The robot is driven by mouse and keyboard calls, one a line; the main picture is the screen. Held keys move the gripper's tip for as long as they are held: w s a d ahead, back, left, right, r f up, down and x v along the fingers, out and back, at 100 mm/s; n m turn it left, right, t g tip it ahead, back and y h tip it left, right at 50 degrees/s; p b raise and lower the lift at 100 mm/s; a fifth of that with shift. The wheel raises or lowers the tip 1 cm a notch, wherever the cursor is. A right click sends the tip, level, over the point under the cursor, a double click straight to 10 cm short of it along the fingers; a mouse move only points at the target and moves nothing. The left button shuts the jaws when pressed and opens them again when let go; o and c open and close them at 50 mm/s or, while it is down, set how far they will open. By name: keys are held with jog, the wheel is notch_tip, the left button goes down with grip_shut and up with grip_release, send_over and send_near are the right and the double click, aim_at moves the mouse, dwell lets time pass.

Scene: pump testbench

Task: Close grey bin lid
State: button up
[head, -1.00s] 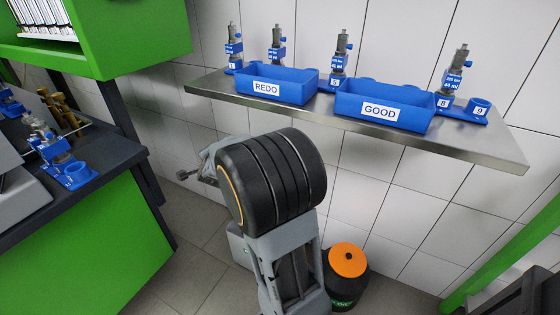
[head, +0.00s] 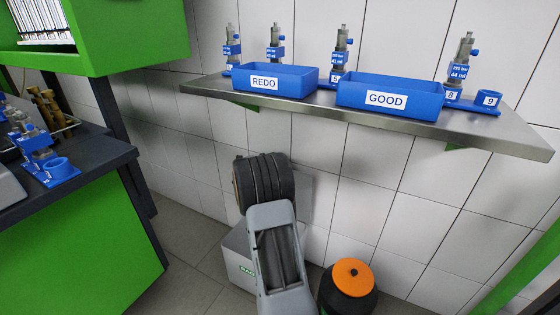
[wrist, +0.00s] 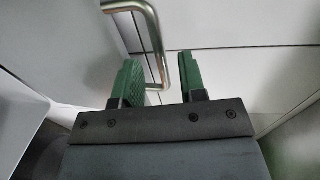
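The grey bin (head: 240,262) stands on the floor by the tiled wall, partly hidden behind my arm in the head view. Its grey lid (head: 318,195) appears raised upright against the wall, mostly behind my arm. In the wrist view my gripper (wrist: 160,76) is open, with its two green fingers apart. A bent metal handle (wrist: 157,42) comes down between the fingers, nearer the left one. I cannot tell whether it touches a finger. In the head view my gripper is hidden behind my arm.
A black bin with an orange lid (head: 352,277) stands right of the grey bin. A metal shelf (head: 420,128) above carries the blue REDO (head: 275,83) and GOOD (head: 400,98) boxes and several pumps. A green workbench (head: 85,245) stands at left.

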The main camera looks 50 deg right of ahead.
jog(key=b+x, duration=0.1)
jog(key=x, duration=0.4)
jog(key=shift+c, duration=0.4)
grip_shut()
jog(key=shift+r, duration=0.1)
